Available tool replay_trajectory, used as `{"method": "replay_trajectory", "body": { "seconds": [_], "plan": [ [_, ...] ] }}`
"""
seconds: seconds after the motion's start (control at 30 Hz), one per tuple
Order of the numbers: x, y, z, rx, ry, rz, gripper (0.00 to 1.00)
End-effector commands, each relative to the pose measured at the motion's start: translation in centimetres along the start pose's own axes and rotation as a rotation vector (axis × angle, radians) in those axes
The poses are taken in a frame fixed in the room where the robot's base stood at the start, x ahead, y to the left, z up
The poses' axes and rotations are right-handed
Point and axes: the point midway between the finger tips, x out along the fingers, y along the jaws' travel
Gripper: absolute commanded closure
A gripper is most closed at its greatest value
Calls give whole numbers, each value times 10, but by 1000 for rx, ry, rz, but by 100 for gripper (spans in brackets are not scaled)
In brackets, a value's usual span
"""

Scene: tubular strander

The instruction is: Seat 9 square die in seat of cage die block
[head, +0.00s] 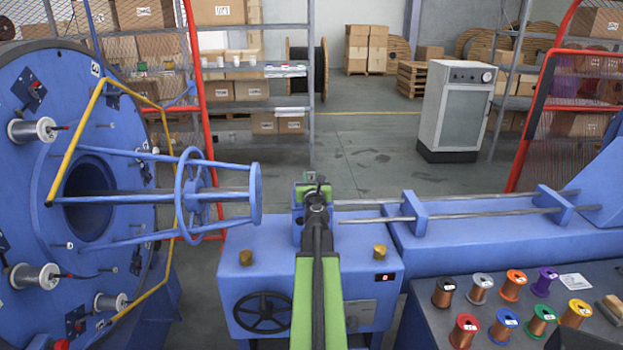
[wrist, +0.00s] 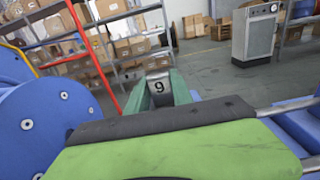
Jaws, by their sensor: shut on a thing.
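The grey square die marked 9 (wrist: 158,88) shows in the wrist view between the green fingers of my gripper (wrist: 160,92), which is shut on it. In the head view, my gripper (head: 314,190) is at the top of the blue cage die block (head: 297,230), in the middle of the picture. My wrist and arm cover most of the block there. The seat is hidden, so I cannot tell whether the die is in it or above it.
A blue cage (head: 190,190) on the big blue disc (head: 30,120) ends just left of the block. Steel rods (head: 480,210) run to the right. Several wire spools (head: 508,322) stand on a dark bench at lower right. A grey cabinet (head: 453,108) stands behind on open floor.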

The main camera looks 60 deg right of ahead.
Motion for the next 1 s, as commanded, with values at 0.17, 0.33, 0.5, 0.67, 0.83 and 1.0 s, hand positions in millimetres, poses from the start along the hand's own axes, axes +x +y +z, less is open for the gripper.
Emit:
{"method": "replay_trajectory", "body": {
  "seconds": [0.17,0.33,0.5,0.67,0.83,1.0],
  "plan": [
    [0,0,-5,0,0,0,100],
    [0,0,-9,0,0,0,100],
    [0,0,-13,0,0,0,100],
    [0,0,-14,0,0,0,65],
    [0,0,-14,0,0,-1,47],
    [0,-1,-14,0,0,-1,47]
  ]
}}
